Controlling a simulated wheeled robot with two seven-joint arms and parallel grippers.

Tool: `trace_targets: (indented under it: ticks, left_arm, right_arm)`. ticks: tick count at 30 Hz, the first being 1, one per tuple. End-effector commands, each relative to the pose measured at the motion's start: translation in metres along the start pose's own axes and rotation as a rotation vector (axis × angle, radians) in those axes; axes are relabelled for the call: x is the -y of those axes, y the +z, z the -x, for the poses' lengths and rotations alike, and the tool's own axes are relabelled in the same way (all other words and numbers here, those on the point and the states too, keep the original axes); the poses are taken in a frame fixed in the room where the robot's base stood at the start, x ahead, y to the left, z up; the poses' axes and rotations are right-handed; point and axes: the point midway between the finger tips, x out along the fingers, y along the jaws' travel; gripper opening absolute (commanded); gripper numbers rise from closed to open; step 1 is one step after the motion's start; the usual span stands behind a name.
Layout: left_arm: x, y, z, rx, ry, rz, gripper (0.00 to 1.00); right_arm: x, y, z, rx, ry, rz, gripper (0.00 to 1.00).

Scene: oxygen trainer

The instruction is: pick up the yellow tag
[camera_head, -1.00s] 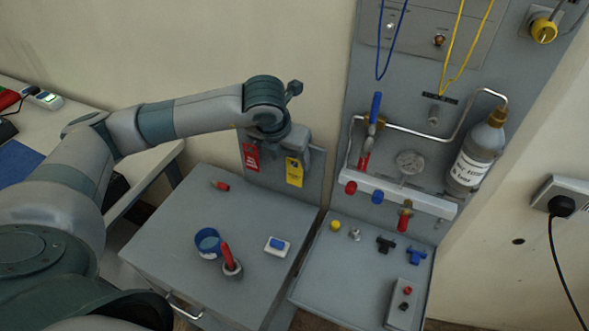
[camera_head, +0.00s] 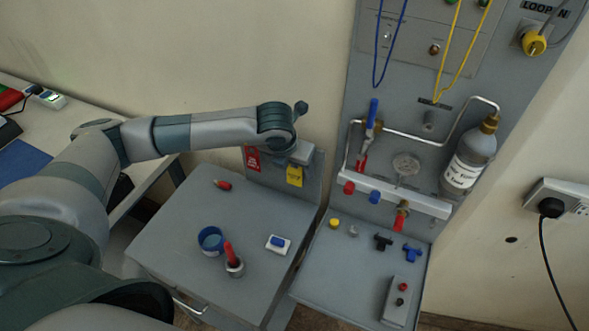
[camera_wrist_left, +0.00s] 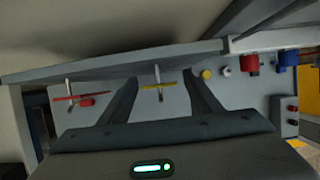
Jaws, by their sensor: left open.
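The yellow tag (camera_head: 294,177) hangs on the grey upright panel behind the left bench; the gripper partly covers its top in the head view. In the left wrist view the yellow tag (camera_wrist_left: 158,87) shows nearly edge-on on a small peg, between the fingers in the picture. My left gripper (camera_wrist_left: 161,80) is open, with one finger to each side of the tag; I cannot tell whether either touches it. In the head view the left gripper (camera_head: 301,153) is just above the tag, its fingertips hard to make out. My right gripper is not in view.
A red tag (camera_head: 252,158) hangs just left of the yellow one and shows in the wrist view (camera_wrist_left: 80,99). The bench below (camera_head: 180,235) holds a blue cup (camera_head: 210,239), a red-handled tool (camera_head: 232,260) and a blue-white block (camera_head: 278,244). A piped board (camera_head: 340,190) stands right.

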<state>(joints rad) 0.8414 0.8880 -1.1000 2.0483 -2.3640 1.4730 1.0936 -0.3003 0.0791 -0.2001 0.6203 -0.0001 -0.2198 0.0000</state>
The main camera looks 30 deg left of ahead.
Motion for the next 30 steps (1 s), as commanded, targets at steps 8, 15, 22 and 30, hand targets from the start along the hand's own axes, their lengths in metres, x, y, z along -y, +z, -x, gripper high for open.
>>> trace_targets:
  ticks: [8, 15, 22, 30]
  left_arm:
    - [0.0, -0.0003, -0.0036, 0.0, 0.0, 0.0, 0.58]
    - [-0.0001, -0.0002, -0.0033, 0.001, 0.0, 0.0, 0.58]
    - [-0.0001, -0.0001, -0.0032, 0.001, 0.0, 0.0, 0.15]
    - [-0.0001, 0.0001, -0.0031, 0.001, 0.0, 0.0, 0.15]
  right_arm:
    - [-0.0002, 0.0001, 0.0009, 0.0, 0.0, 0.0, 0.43]
    - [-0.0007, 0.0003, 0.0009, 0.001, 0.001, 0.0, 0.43]
    - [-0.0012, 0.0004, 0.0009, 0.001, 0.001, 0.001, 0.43]
    - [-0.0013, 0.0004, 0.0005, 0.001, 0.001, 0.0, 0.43]
